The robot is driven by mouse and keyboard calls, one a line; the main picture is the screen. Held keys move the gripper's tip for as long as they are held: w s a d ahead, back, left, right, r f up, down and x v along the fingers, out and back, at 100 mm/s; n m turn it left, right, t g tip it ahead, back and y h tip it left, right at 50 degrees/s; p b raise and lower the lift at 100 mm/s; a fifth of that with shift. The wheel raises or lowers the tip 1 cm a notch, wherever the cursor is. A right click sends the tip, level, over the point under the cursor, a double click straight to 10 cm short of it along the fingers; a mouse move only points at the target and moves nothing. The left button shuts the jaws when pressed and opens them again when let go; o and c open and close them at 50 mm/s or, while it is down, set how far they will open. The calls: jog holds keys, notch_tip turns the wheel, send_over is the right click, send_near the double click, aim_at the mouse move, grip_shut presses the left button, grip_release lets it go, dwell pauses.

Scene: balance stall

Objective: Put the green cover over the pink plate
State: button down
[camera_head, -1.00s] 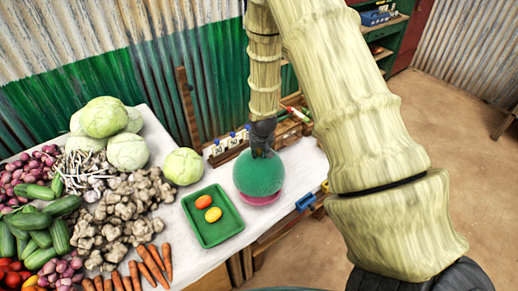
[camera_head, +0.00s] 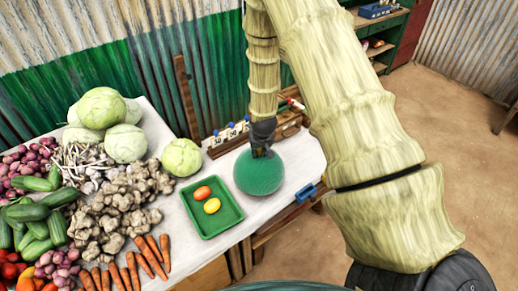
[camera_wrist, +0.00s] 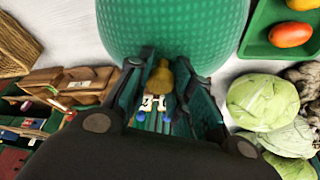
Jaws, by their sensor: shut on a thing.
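The green cover (camera_head: 259,174) is a dome with a fine mesh-like pattern, on the white table right of the green tray. It also fills the upper middle of the wrist view (camera_wrist: 172,28). My gripper (camera_head: 262,150) is at the top of the cover. In the wrist view, my gripper (camera_wrist: 161,80) is shut on the cover's brownish knob (camera_wrist: 160,77). The pink plate does not show in either view now; the cover hides the spot where it was seen. Whether the rim touches the table is hard to tell.
A green tray (camera_head: 231,228) with a red and a yellow fruit lies just left of the cover. Cabbages, ginger, carrots and other vegetables crowd the left of the table. A wooden rack (camera_head: 286,127) with number cards stands behind. A strip right of the cover is clear.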

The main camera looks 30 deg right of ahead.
aim_at(259, 157)
jog(key=shift+f+b, duration=1.55)
jog(key=shift+f, duration=1.25)
jog(key=c, duration=0.6)
grip_release()
jog(key=shift+r, duration=0.1)
jog(key=shift+r+p, duration=2)
jog(key=shift+r, duration=1.4)
